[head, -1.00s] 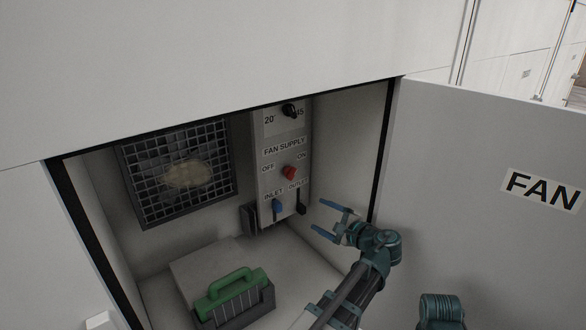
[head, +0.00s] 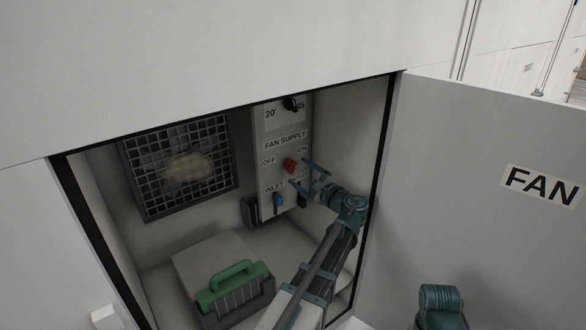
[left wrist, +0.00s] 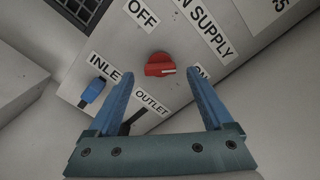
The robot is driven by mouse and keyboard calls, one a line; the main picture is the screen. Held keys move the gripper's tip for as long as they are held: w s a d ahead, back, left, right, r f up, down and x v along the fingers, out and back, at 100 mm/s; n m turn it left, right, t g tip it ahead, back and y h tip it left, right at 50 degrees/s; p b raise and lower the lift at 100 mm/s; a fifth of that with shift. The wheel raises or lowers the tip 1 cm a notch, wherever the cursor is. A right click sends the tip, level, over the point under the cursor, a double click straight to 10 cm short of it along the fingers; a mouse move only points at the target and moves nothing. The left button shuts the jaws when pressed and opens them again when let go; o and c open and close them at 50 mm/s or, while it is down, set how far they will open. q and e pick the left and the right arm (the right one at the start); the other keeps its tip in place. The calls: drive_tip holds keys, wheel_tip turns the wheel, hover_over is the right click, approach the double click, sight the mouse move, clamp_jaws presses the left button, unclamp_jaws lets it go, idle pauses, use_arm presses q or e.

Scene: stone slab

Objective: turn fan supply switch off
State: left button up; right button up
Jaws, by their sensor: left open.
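The red fan supply switch (head: 290,166) is a rotary knob on the grey control panel (head: 269,209), between the OFF and ON labels. In the left wrist view the red knob (left wrist: 158,66) has its white mark on the side facing the ON label (left wrist: 202,72). My left gripper (head: 299,173) is open and empty in front of the panel, just right of the knob. In the left wrist view its blue fingers stand on either side of the knob, which appears ahead of and between the tips. Contact with the knob is not visible.
A blue inlet switch (head: 278,203) and a dark outlet lever (left wrist: 134,121) sit below the knob. A black dial (head: 291,104) is above. A green-handled box (head: 236,289) stands on the cabinet floor. The open FAN door (head: 480,150) borders the right.

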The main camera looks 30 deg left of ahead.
sight(295, 169)
use_arm(q)
drive_tip(key=shift+x, duration=2.25)
clamp_jaws()
